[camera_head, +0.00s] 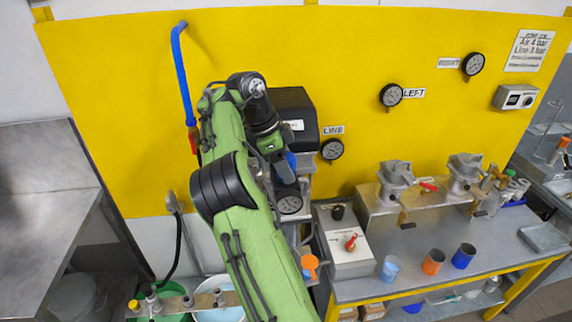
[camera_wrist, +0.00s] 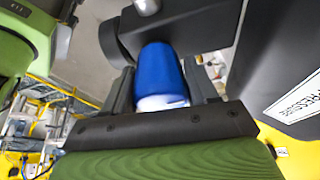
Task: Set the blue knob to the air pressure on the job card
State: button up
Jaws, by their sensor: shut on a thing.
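The blue knob (camera_wrist: 158,72) fills the middle of the wrist view, below a dark housing. My gripper (camera_wrist: 165,85) has one finger on each side of it and is shut on it. In the head view my gripper (camera_head: 283,172) is at the dark regulator unit (camera_head: 294,105), and only a bit of blue (camera_head: 291,160) shows beside it. A round gauge (camera_head: 290,205) sits just below; its reading is too small to tell. The job card (camera_head: 530,50) on the yellow wall reads "Air 4 bar" and "Line 3 bar".
Gauges labelled LINE (camera_head: 332,149), LEFT (camera_head: 391,95) and RIGHT (camera_head: 473,64) hang on the yellow wall. A grey box with a red lever (camera_head: 351,242) and several cups stand on the bench to the right. A blue pipe (camera_head: 182,75) runs down the wall at left.

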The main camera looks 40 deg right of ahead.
jog(key=o, duration=1)
jog(key=shift+c, duration=0.2)
jog(key=v, duration=0.7)
jog(key=shift+a+r, duration=0.15)
jog(key=shift+a, duration=0.05)
jog(key=shift+w, duration=0.1)
